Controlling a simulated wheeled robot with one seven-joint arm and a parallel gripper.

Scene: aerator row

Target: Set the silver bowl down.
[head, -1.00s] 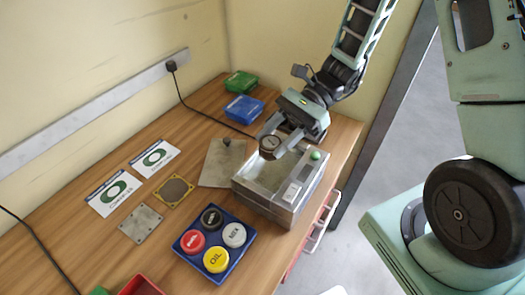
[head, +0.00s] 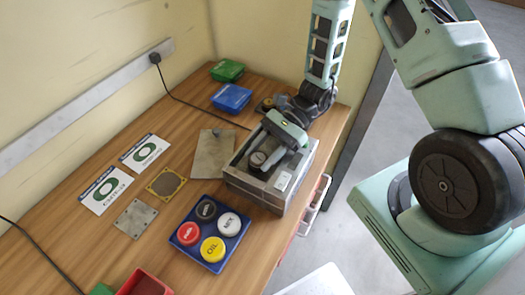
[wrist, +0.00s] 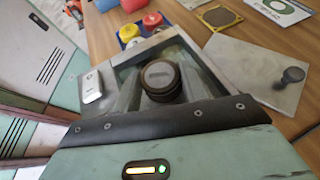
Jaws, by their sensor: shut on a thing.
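No silver bowl can be made out in either view. My gripper (head: 264,159) is shut on a dark round jar with a grey top (head: 257,158), which also shows between the fingers in the wrist view (wrist: 160,75). The jar looks upright. It is at the open top of a silver metal box (head: 250,187), inside the outline of its rim. Its underside is hidden, so I cannot tell whether it touches the box floor. The box rim (wrist: 207,66) surrounds the fingers in the wrist view.
A flat metal plate with a knob (head: 213,152) lies left of the box. A blue tray (head: 187,244) holds several coloured round lids. Green (head: 227,70) and blue (head: 232,97) cases lie at the back. Two printed cards and small plates lie left; wood between them is bare.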

